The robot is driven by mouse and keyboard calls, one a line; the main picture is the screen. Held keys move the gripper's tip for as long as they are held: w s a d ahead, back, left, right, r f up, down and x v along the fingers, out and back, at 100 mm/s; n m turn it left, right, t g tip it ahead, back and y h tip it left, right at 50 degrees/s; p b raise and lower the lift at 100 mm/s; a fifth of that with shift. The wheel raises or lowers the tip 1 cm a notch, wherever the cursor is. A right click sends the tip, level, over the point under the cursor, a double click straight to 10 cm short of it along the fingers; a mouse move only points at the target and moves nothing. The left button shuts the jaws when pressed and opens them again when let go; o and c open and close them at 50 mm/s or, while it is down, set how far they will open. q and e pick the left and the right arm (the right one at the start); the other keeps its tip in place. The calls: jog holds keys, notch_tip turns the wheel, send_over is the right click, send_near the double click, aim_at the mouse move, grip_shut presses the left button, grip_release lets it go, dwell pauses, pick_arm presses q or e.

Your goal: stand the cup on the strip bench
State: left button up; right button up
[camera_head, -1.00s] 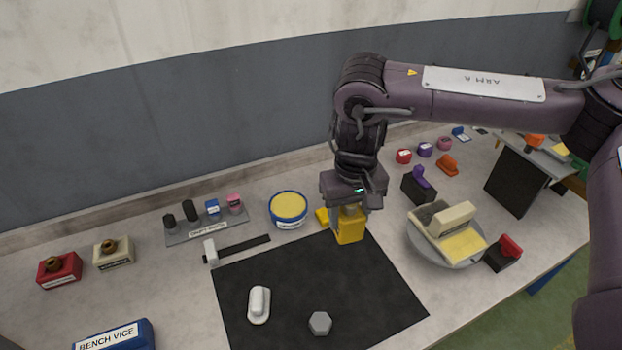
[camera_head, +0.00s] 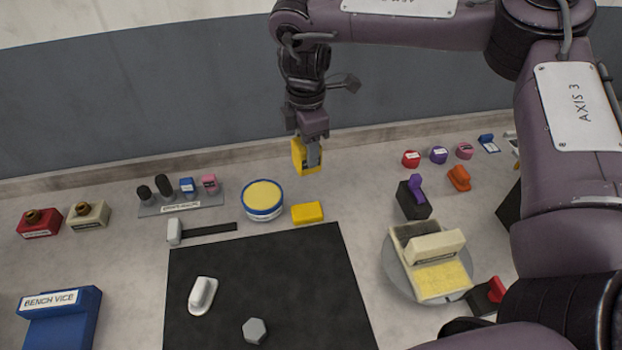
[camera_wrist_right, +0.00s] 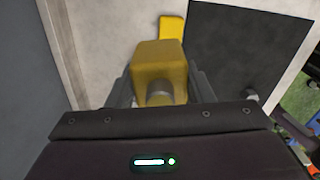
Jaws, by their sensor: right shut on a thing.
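My right gripper (camera_head: 310,148) is shut on a yellow block-shaped thing (camera_head: 300,158) and holds it in front of the back wall, apparently above the bench. In the right wrist view the held yellow thing (camera_wrist_right: 160,62) fills the space between the fingers, with a round grey part on its near side. I cannot tell whether it is the cup; no plain cup shape shows. The pale bench top (camera_head: 130,265) runs along the wall; no label marks it as the strip bench. My left gripper is out of view.
A flat yellow block (camera_head: 307,213) lies behind the black mat (camera_head: 270,280), beside a blue-rimmed yellow tub (camera_head: 263,212). A round turntable (camera_head: 392,280) bears a cream fixture. A blue bench vice (camera_head: 60,315) stands front left. Several small coloured items stand at right.

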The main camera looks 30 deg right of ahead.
jog(key=w+d+r+n, duration=0.5)
jog(key=w+n, duration=0.1)
jog(key=n, duration=1)
notch_tip(320, 180, down, 20)
jog(key=shift+s+r, duration=0.15)
jog(key=shift+r, duration=0.1)
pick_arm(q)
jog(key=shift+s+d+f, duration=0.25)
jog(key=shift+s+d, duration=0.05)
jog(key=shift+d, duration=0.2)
pick_arm(e)
jog(key=shift+f, duration=0.2)
